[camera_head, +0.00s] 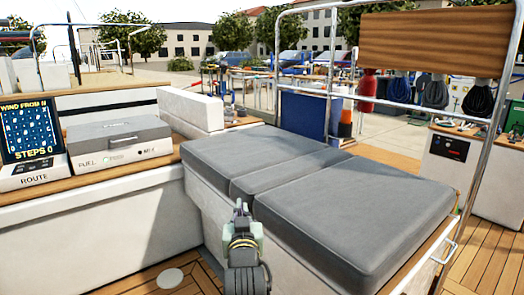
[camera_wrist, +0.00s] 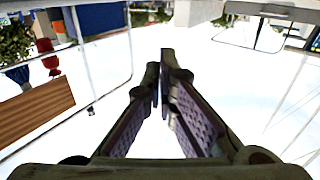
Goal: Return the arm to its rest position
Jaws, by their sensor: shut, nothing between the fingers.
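My arm stands in the lower middle of the head view, in front of the grey cushioned bench (camera_head: 300,195). My gripper (camera_head: 239,206) is at its upper end, with the fingers pointing up. In the wrist view the fingers of my gripper (camera_wrist: 164,78) meet at their tips. It is shut and empty, with a bright white background beyond it. The bench's near edge is partly hidden behind my arm.
A route screen (camera_head: 31,130) and a grey-lidded fuel box (camera_head: 118,140) stand on the left ledge. A metal rail frame (camera_head: 331,80) rises behind the bench, with a wooden board (camera_head: 430,38) at upper right, also in the wrist view (camera_wrist: 28,112). Wooden decking (camera_head: 490,265) is clear at lower right.

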